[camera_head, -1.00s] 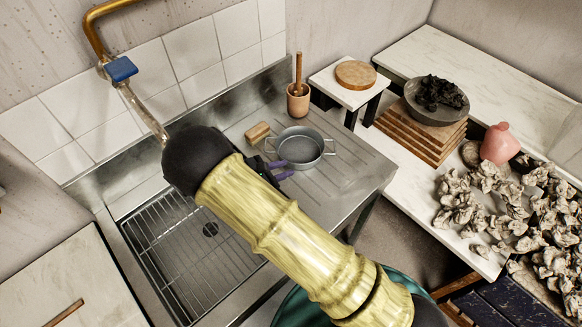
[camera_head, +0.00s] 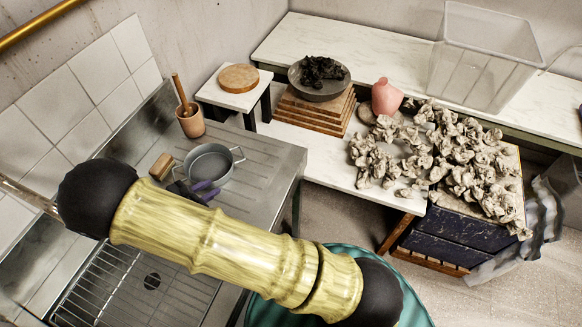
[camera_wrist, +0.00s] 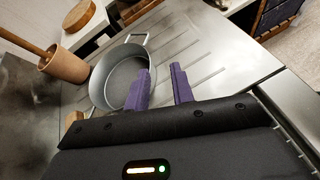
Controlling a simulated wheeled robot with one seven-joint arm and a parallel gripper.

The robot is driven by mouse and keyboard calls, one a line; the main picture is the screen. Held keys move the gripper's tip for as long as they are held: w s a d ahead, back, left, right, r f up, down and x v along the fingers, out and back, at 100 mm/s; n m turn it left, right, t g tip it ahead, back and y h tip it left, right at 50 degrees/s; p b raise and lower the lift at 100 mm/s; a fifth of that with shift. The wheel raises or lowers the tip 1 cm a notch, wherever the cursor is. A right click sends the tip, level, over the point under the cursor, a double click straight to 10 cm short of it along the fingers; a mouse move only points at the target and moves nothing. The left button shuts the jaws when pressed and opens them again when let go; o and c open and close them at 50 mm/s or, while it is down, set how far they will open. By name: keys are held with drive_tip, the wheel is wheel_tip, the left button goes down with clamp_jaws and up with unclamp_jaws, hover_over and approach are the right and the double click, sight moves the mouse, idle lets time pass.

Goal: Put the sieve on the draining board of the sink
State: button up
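The sieve (camera_head: 210,165) is a grey round pan with two loop handles. It sits upright on the ribbed draining board (camera_head: 262,152) of the metal sink. It also shows in the wrist view (camera_wrist: 112,82). My gripper (camera_head: 208,188) has purple fingers and is at the sieve's near side. In the wrist view my gripper (camera_wrist: 161,80) is open, with an empty gap between its fingers. The left finger overlaps the sieve's rim in the picture; I cannot tell if they touch. My arm hides part of the sink.
A clay-coloured pot (camera_head: 191,124) with a wooden tool and a small wooden block (camera_head: 160,166) stand near the sieve. The sink basin's wire rack (camera_head: 112,290) is at lower left. A small table (camera_head: 232,96) and a bench with clay pieces (camera_head: 440,150) stand beyond the draining board.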

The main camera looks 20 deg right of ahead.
drive_tip(key=s+d+r+m+g+y, duration=0.1)
drive_tip(key=s+d+r+m+y, duration=0.2)
drive_tip(key=d+m, duration=0.5)
drive_tip(key=s+d+r+m+g+y, duration=0.2)
drive_tip(key=s+d+r+m+y, duration=0.1)
drive_tip(key=d+r+m, duration=0.5)
drive_tip(key=s+d+r+m+g+y, duration=0.2)
drive_tip(key=s+d+r+m+y, duration=0.1)
drive_tip(key=s+d+r+m, duration=0.2)
drive_tip(key=d+m, duration=0.2)
drive_tip(key=shift+s+d+r+m+y, duration=0.15)
drive_tip(key=shift+s+d+m+y, duration=0.15)
drive_tip(key=shift+d+m, duration=0.1)
